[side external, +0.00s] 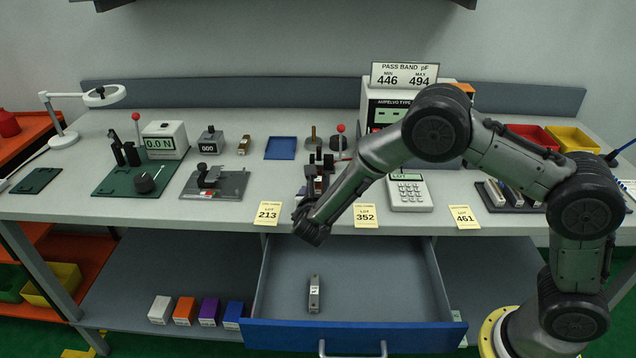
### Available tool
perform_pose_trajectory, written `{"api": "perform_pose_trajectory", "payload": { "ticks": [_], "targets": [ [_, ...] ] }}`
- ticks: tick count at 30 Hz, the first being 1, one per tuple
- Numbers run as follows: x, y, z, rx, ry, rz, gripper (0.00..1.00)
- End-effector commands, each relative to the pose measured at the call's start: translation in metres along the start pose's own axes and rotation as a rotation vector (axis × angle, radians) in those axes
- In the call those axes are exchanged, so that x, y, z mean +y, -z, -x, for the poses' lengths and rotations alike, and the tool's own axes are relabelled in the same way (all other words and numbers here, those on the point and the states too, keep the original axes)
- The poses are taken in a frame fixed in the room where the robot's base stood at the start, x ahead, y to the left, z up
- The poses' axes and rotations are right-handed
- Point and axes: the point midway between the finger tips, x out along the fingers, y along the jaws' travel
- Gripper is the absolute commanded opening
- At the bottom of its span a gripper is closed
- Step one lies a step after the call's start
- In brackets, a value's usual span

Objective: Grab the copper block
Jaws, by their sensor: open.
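A small block with a brownish, brass-like tone (244,145) stands at the back of the bench, left of the blue tray. It is the nearest match to a copper block, but I cannot tell its metal for certain. My gripper (312,238) is at the dark end of my arm, low over the bench's front edge and above the open drawer. It is open, is well to the right of and in front of the brownish block, and touches nothing that I can make out. Its fingers are small and dark. A grey block with a pale label (314,294) lies in the drawer.
A blue tray (281,148) lies right of the block. A red-knobbed lever fixture (341,129) stands behind my arm. The blue-fronted drawer (354,335) is open.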

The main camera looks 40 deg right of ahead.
Motion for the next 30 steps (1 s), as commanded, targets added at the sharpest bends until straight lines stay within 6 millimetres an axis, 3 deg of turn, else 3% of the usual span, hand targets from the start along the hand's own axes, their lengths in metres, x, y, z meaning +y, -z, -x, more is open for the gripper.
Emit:
{"api": "perform_pose_trajectory", "payload": {
  "ticks": [6, 15, 26, 30],
  "targets": [
    [-0.002, 0.0, -0.029, 0.0, 0.002, 0.0, 0.62],
    [-0.001, 0.0, -0.034, 0.0, 0.0, 0.0, 0.62],
    [-0.001, 0.0, -0.034, 0.0, 0.0, 0.0, 0.0],
    [-0.001, 0.0, -0.034, 0.0, 0.0, 0.0, 0.0]
  ]
}}
